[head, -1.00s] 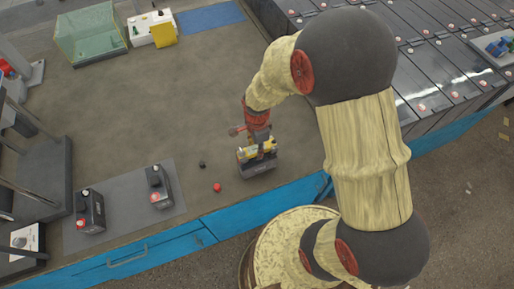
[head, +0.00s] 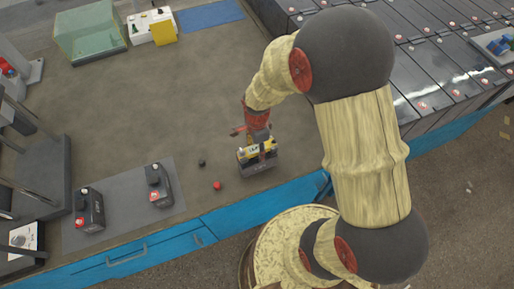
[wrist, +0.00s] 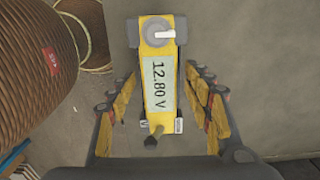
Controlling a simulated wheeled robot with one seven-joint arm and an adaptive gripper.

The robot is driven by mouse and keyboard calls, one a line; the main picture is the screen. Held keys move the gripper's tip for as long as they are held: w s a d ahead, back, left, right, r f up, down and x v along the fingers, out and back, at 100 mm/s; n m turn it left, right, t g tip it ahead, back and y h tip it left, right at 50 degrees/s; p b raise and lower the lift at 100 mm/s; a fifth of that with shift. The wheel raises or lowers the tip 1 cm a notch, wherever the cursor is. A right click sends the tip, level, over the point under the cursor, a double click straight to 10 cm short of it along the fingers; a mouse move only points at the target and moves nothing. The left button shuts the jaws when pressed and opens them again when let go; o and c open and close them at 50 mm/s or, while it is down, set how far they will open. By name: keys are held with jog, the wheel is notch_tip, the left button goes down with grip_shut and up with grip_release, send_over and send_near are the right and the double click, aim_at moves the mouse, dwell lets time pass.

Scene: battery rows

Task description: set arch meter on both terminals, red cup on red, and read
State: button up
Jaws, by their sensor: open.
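The yellow arch meter (head: 243,153) sits across the top of a dark battery (head: 259,169) near the bench's front edge. In the wrist view the meter (wrist: 159,112) shows a pale display reading 12.80 V, with a grey round knob and white pointer at one end. My gripper (head: 258,146) is at the meter; in the wrist view my gripper (wrist: 160,100) has its fingers spread on either side of the meter, with gaps visible. The meter's cups and the terminals under them are hidden, so I cannot tell which cup is on which terminal.
A red cap (head: 217,186) and a black cap (head: 202,163) lie on the bench left of the battery. Two more batteries, one left (head: 89,211) and one right (head: 159,187), stand on a grey mat (head: 125,198). A clear box (head: 90,35) stands at the back.

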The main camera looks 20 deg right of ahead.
aim_at(257, 148)
notch_tip(257, 148, up, 12)
dwell(0.7)
dwell(0.4)
jog(key=s+r+n+t, duration=0.2)
jog(key=s+r+n, duration=0.5)
jog(key=r+n, duration=0.2)
jog(key=s+r+n+t, duration=0.3)
jog(key=s+r+n, duration=0.4)
jog(key=r, duration=0.4)
jog(key=shift+r+n+t, duration=0.3)
jog(key=shift+r+n, duration=0.05)
jog(key=shift+n, duration=0.55)
